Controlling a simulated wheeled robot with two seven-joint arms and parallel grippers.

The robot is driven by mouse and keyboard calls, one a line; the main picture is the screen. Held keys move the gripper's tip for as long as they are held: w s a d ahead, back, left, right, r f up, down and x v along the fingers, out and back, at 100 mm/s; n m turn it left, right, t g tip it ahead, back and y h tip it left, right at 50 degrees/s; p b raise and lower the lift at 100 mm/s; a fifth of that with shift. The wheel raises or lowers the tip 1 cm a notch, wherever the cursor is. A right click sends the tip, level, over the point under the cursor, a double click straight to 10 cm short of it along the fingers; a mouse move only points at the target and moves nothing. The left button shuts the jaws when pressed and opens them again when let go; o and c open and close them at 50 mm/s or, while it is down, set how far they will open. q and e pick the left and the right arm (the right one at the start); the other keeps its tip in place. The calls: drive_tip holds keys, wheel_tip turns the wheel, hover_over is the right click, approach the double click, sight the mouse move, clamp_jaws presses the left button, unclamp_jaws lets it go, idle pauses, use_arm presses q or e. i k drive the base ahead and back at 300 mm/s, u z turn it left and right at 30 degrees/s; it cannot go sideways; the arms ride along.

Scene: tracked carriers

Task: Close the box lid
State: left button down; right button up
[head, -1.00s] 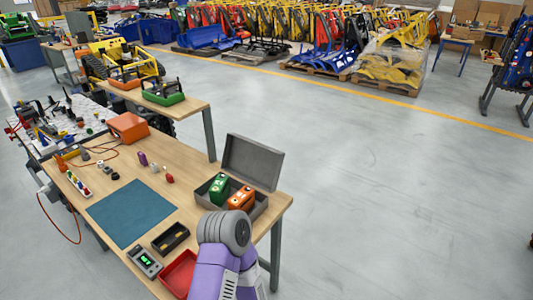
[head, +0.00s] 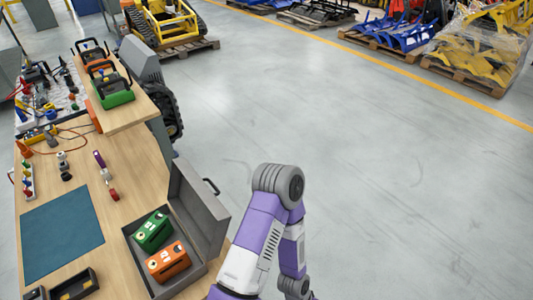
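The grey box (head: 139,262) stands at the right edge of the wooden table in the head view. Its lid (head: 197,208) is hinged on the right side and stands up open, with a dark handle (head: 211,187) on its outer side. Inside the box lie a green block-shaped item (head: 153,231) and an orange one (head: 168,261). My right arm, purple, white and grey, rises at the right of the box, beyond the lid, and bends downward. Its gripper is not seen. My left gripper is not in view.
A teal mat (head: 60,234) lies left of the box. A black tray (head: 75,287) is at the front. Small parts and a red item (head: 113,194) lie behind. A raised shelf (head: 125,107) holds green and orange carriers. Open floor lies right of the table.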

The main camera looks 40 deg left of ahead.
sight(205, 219)
drive_tip(key=i, duration=1.95)
drive_tip(key=u, duration=4.3)
drive_tip(key=k, duration=0.5)
drive_tip(key=u, duration=0.25)
drive_tip(key=i, duration=0.9)
drive_tip(key=z, duration=0.05)
